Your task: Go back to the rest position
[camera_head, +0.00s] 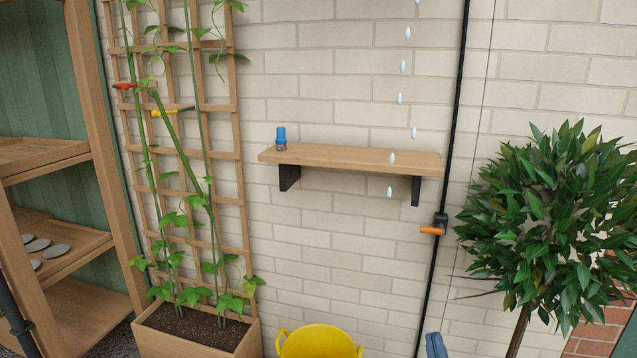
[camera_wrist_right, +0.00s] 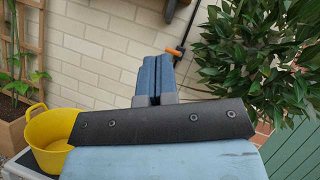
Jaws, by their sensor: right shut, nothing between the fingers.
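My right gripper (camera_head: 437,346) shows at the bottom edge of the head view, right of the yellow tub; only a small blue part of it is in the picture. In the right wrist view its two blue fingers (camera_wrist_right: 153,78) are pressed together with nothing between them, pointing toward the brick wall. My left gripper is in neither view.
A yellow tub (camera_head: 318,343) stands at the bottom middle. A wooden shelf (camera_head: 350,157) with a blue-topped item (camera_head: 281,136) is on the wall. A trellis planter (camera_head: 197,335) and wooden shelving (camera_head: 95,120) are left; a leafy tree (camera_head: 555,215) is right, near my right gripper.

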